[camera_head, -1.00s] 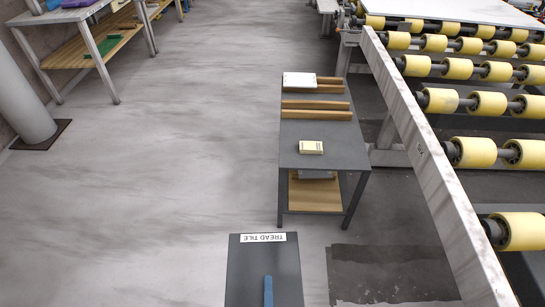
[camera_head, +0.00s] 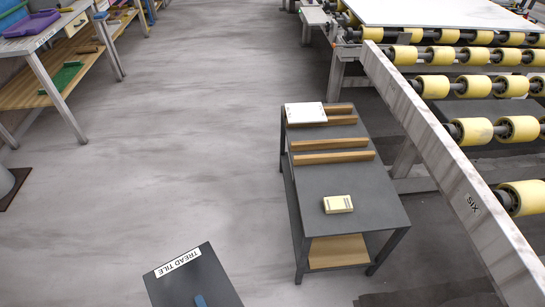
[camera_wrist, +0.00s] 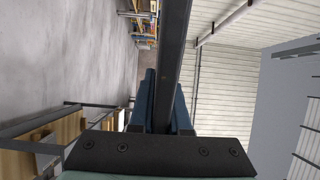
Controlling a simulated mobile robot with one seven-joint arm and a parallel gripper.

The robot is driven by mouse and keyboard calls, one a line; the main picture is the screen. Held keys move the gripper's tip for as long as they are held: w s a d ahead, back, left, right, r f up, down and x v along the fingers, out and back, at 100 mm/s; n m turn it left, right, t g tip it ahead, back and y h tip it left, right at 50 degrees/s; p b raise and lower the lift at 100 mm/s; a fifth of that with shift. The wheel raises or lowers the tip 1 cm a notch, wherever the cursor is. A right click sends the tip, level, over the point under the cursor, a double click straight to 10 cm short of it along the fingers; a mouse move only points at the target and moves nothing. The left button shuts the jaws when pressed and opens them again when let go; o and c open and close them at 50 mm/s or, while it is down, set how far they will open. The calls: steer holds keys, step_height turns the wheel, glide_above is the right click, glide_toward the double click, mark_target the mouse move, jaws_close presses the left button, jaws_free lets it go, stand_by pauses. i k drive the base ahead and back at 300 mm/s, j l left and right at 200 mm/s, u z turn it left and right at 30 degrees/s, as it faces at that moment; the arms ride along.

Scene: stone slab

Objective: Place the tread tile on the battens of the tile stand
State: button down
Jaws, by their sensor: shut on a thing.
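The tread tile (camera_head: 185,278) is a dark grey slab with a white "TREAD TILE" label, at the bottom of the head view. My gripper (camera_wrist: 163,108) is shut on it; in the wrist view the tile (camera_wrist: 174,50) is a dark edge-on bar between the blue fingers. In the head view only a bit of blue finger (camera_head: 201,299) shows. The tile stand (camera_head: 318,181) is a dark grey table to the right of the tile. Its wooden battens (camera_head: 333,157) lie across the top in two pairs. The tile is apart from the stand.
A white slab (camera_head: 305,113) lies on the left of the stand's far battens. A cream box (camera_head: 338,204) sits on its near end. A roller conveyor (camera_head: 465,180) runs along the right. A workbench (camera_head: 70,60) stands at upper left. Floor left of the stand is clear.

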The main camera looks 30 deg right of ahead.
mark_target(312, 149)
steer(key=i+j+z, duration=0.1)
steer(key=i+z, duration=0.15)
steer(key=i, duration=0.15)
steer(key=i+j+z, duration=0.55)
steer(key=i, duration=0.25)
steer(key=i+j+z, duration=0.15)
steer(key=z, duration=0.3)
steer(key=i+j+z, duration=0.2)
steer(key=z, duration=0.25)
steer(key=i+j+z, duration=0.2)
steer(key=z, duration=0.25)
steer(key=i+j+z, duration=0.15)
steer(key=j+z, duration=0.15)
steer(key=z, duration=0.15)
steer(key=i+j+z, duration=0.1)
steer(key=j+z, duration=0.2)
steer(key=z, duration=0.15)
steer(key=j+z, duration=0.95)
steer(key=j, duration=0.35)
steer(key=j+z, duration=0.45)
steer(key=j, duration=0.4)
